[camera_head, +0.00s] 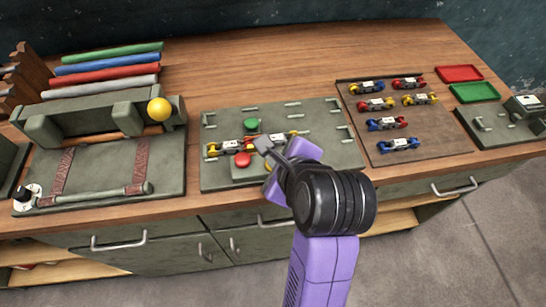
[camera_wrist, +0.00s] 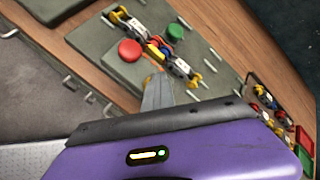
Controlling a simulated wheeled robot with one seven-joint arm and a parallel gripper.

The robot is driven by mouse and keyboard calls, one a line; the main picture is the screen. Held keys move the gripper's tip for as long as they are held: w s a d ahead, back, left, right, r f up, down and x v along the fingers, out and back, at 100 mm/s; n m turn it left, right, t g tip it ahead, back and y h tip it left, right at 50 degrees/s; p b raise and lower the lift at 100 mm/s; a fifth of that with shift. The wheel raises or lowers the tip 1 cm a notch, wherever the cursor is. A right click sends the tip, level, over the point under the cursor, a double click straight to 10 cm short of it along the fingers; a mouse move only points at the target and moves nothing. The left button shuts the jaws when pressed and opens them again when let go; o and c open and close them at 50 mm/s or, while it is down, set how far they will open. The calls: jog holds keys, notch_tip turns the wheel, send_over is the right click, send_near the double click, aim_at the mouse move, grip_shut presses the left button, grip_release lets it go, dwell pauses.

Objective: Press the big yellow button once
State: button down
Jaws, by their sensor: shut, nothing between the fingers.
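A yellow button (camera_head: 267,168) shows only as a small sliver behind my gripper (camera_head: 262,145) in the head view. In the wrist view a yellow-orange edge (camera_wrist: 148,78) shows beside the fingertips of my gripper (camera_wrist: 157,78), mostly hidden by them. I cannot tell whether the fingers touch it. My gripper is shut and empty, over the front part of a grey-green plate (camera_head: 325,140). A red button (camera_head: 243,159) and a green button (camera_head: 250,124) are on the same plate, with the red one left of my fingers.
Small toy cars (camera_head: 223,148) sit between the buttons. A brown tray (camera_head: 440,140) with several cars is to the right, beside a red tray (camera_head: 458,73) and a green tray (camera_head: 473,92). A fixture with a yellow ball (camera_head: 159,109) stands at left.

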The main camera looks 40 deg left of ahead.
jog(key=shift+r+p, duration=1.25)
jog(key=shift+p, duration=0.05)
jog(key=shift+r, duration=0.15)
notch_tip(320, 180, up, 5)
jog(key=p, duration=0.5)
dwell(0.4)
